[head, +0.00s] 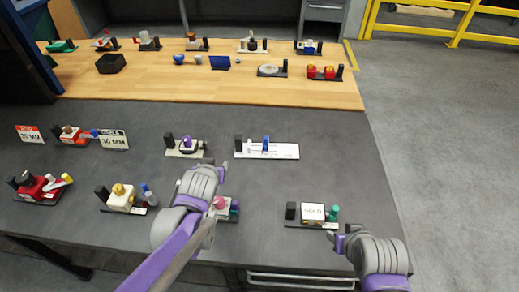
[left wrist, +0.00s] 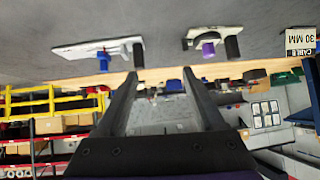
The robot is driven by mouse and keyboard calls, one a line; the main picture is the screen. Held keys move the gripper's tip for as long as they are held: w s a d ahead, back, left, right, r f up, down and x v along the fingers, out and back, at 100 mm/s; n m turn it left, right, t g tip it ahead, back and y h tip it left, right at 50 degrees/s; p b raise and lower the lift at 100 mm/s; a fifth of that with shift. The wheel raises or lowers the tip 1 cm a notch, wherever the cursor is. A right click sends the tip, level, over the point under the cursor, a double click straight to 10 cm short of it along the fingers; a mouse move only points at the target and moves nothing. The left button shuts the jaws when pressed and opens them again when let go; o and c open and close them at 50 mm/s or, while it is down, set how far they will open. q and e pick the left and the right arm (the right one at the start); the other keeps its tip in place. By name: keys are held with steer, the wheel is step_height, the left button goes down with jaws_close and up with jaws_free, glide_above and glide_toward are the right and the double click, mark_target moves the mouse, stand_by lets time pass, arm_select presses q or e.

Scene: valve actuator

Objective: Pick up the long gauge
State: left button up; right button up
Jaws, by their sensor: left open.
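I cannot tell for certain which part is the long gauge. A long white plate (head: 285,152) with a black block and upright white and blue pegs lies on the dark bench top; it also shows in the left wrist view (left wrist: 75,48). My left gripper (left wrist: 160,78) is open, with nothing between its fingers. In the head view it is left of the white plate and apart from it, near a smaller plate with a purple part (head: 187,146). My right gripper (head: 341,240) is beside a holder marked HOLD (head: 313,212); its jaw state is unclear.
Small fixtures stand along the front bench, including a red one (head: 38,187) and a white-and-yellow one (head: 121,197). The wooden bench (head: 190,88) behind carries several more fixtures. Dark bench surface is bare right of the white plate.

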mark_target(238, 138)
arm_select(q)
steer(key=w+d+f+t, duration=0.1)
steer(key=w+f, duration=0.1)
steer(key=w, duration=0.4)
steer(key=w+d+f+t, duration=0.1)
steer(key=w+f, duration=0.2)
steer(key=w, duration=0.3)
steer(key=w+d+f+t, duration=0.1)
steer(key=w+d+f, duration=0.1)
steer(key=w, duration=0.4)
steer(key=shift+w+f+h, duration=0.3)
steer(key=shift+w+f, duration=0.05)
steer(key=shift+w, duration=0.05)
steer(key=x, duration=0.5)
steer(key=shift+f, duration=0.3)
steer(key=shift+s, duration=0.1)
jaws_close()
